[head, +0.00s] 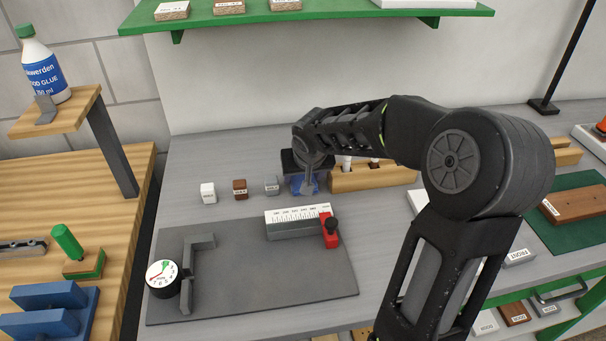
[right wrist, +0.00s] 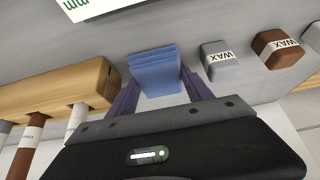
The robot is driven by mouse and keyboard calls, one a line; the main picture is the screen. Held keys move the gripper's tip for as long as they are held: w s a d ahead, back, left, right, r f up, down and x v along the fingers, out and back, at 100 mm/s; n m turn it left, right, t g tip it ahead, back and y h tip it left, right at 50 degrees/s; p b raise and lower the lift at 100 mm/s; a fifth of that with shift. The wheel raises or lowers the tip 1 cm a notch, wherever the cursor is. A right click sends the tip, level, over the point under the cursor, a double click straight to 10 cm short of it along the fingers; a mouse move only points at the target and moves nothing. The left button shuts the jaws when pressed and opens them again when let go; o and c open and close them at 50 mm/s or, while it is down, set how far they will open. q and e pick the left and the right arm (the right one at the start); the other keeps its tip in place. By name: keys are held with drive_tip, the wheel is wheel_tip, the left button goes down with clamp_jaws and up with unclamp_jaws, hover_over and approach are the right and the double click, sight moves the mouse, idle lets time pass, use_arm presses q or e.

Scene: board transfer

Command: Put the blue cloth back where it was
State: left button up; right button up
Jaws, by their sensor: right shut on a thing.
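The folded blue cloth (head: 296,186) is at the grey bench top, just right of the row of small blocks. It also shows in the right wrist view (right wrist: 155,72) as a blue stack of folded layers. My right gripper (head: 309,184) points down at it and is shut on it, with a finger on either side in the right wrist view (right wrist: 160,88). Whether the cloth touches the bench or hangs just above it is hard to tell. My left gripper is not in view.
Small wax blocks, white (head: 208,192), brown (head: 240,188) and grey (head: 271,185), stand left of the cloth. A wooden rack (head: 372,180) stands close on its right. A grey mat (head: 250,280) with a ruler block (head: 298,221) and dial gauge (head: 162,277) lies in front.

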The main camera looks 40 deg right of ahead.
drive_tip(key=shift+f, duration=0.1)
drive_tip(key=o, duration=1.3)
drive_tip(key=shift+r, duration=0.3)
drive_tip(key=v, duration=1.1)
drive_tip(key=shift+s+a+r+b, duration=0.15)
drive_tip(key=shift+s+r+b, duration=0.05)
drive_tip(key=shift+r+b, duration=0.15)
